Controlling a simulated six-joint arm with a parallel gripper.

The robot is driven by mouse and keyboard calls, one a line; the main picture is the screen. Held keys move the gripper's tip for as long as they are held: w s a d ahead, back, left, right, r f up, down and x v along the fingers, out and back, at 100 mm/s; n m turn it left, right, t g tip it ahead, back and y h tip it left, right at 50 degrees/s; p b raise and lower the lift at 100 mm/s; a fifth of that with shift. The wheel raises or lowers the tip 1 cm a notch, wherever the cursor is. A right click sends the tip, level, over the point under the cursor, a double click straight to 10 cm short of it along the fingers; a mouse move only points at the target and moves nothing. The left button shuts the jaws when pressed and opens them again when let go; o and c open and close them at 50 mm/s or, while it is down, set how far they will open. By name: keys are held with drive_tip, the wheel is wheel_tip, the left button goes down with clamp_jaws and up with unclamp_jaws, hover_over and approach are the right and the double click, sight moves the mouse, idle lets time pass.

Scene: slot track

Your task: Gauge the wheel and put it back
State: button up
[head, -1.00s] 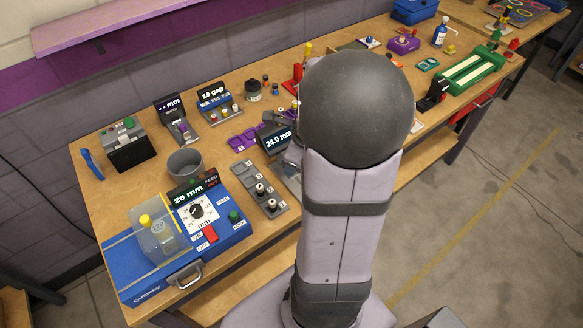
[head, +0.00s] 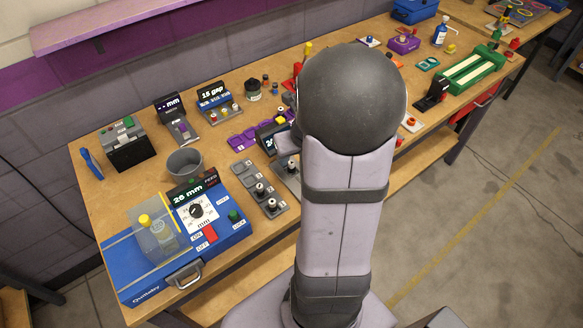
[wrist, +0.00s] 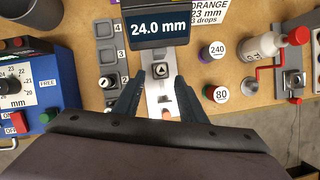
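The gauge display (wrist: 157,29) reads 24.0 mm in the wrist view. Below it is the pale gauge bed (wrist: 153,100). A small dark-and-light piece (wrist: 160,70) sits on the bed; I cannot tell for sure that it is the wheel. My gripper (wrist: 158,80) is open, with one dark finger on each side of the bed, apart from the piece. The grey numbered rack (wrist: 104,28) stands to the left. In the head view the rack (head: 242,168) shows empty far slots and pieces (head: 260,188) in nearer slots. There my arm hides most of the gauge.
The blue dial machine (wrist: 66,75) stands left of the rack. Two round pots, 240 (wrist: 213,51) and 80 (wrist: 217,93), stand right of the gauge. A white bottle (wrist: 264,46) and red-framed fixture (wrist: 292,84) are farther right. A grey cup (head: 184,162) stands behind the dial machine.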

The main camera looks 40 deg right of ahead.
sight(292, 163)
drive_tip(key=shift+b+x, duration=0.75)
drive_tip(key=shift+x, duration=1.95)
drive_tip(key=shift+w+d, duration=0.1)
drive_tip(key=shift+r, duration=0.1)
clamp_jaws()
